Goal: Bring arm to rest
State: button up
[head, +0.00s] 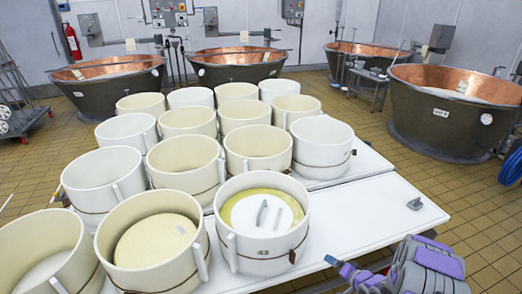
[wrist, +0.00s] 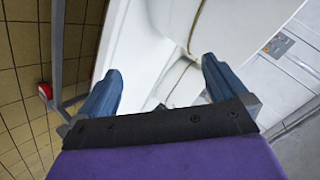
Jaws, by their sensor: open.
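My gripper (wrist: 160,98) shows in the wrist view with its two blue-grey fingers spread wide apart and nothing between them. Beyond the fingers is the white table (wrist: 140,45) and the lower wall of a white mould with a cord round it. In the head view my purple and grey arm is at the lower right, beside the right edge of the white table (head: 385,215). The arm is low and apart from the moulds.
Several round moulds crowd the table; the nearest, marked 43 (head: 262,250), holds a white lid with a handle. The table's right part is bare except for a small grey fitting (head: 414,204). Copper vats (head: 450,115) stand behind on tiled floor. A blue hose (head: 511,167) lies far right.

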jog(key=s+d+r+n+g+h, duration=0.1)
jog(key=d+r+n+g+h, duration=0.2)
jog(key=r, duration=1)
jog(key=s+a+r+g+h, duration=0.2)
jog(key=s+r+g+h, duration=0.1)
jog(key=s+r, duration=0.65)
jog(key=s+a+r+n+g, duration=0.1)
jog(key=s+a+r, duration=0.4)
jog(key=s, duration=0.6)
jog(key=s+a+r+n+g+y, duration=0.1)
jog(key=s+a+r+g, duration=0.2)
jog(key=s, duration=0.9)
jog(key=s+a+r+n+g+y, duration=0.1)
jog(key=s+a+r+g, duration=0.1)
jog(key=s+a+r, duration=0.4)
jog(key=s+a, duration=0.3)
jog(key=s, duration=0.2)
jog(key=shift+s+r+n, duration=0.15)
jog(key=shift+r+n, duration=0.15)
jog(key=shift+n, duration=0.1)
